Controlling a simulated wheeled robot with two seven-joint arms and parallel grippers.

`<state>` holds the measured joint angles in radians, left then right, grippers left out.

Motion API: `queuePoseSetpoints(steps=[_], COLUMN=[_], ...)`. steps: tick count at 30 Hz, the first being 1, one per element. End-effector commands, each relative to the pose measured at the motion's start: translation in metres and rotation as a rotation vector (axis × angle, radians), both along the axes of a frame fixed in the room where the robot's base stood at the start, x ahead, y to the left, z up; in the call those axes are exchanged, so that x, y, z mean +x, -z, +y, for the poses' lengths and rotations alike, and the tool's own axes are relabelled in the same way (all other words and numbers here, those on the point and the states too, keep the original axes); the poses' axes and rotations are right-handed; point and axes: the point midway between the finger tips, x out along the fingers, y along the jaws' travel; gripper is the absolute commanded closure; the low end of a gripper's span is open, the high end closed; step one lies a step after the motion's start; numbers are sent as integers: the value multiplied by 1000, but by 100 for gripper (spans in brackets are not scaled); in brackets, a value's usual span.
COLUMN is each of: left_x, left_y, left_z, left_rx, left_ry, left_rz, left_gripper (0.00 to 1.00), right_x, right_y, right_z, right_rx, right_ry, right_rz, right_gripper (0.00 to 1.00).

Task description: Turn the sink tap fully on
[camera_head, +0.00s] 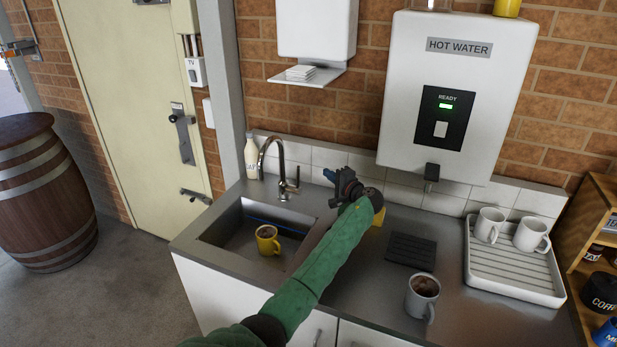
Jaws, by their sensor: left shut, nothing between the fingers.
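The chrome sink tap (279,158) stands at the back edge of the sink, its curved spout arching to the left over the basin. Its small lever (293,184) is on the right side of the tap body. I cannot see any water running from the spout. The sink basin (222,228) is set in the metal counter and holds a yellow mug (267,240) with something dark in it. My left gripper (328,175) is shut and empty, to the right of the lever and apart from it in the picture. My green forearm covers the basin's right side. My right gripper is out of view.
A white bottle (251,158) stands left of the tap. Right of my arm are a black mat (411,251), a filled mug (422,297) and a rack (515,275) with two white mugs. A hot water unit (455,95) hangs above. A yellow item is partly hidden by my arm.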

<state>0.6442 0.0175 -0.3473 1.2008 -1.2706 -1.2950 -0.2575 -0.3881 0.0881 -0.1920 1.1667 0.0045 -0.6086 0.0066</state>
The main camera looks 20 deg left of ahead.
Motion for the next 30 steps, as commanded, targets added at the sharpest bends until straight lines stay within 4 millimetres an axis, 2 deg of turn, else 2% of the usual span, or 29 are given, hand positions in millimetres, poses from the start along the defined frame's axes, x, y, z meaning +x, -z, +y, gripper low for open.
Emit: queuePoseSetpoints(steps=[1, 3, 9, 22, 30], left_x=[0, 0, 0, 2, 17], left_y=[9, 13, 16, 15, 12], left_z=[0, 0, 0, 3, 25], left_rx=[-1, -1, -1, 0, 1], left_ry=[0, 0, 0, 0, -1], left_rz=[-1, -1, -1, 0, 0], left_gripper=[100, 100, 100, 100, 100], right_x=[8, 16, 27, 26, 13], right_y=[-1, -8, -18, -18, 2], right_z=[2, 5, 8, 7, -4], right_rx=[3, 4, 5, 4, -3], right_ry=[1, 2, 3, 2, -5], right_rz=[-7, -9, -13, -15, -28], right_gripper=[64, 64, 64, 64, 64])
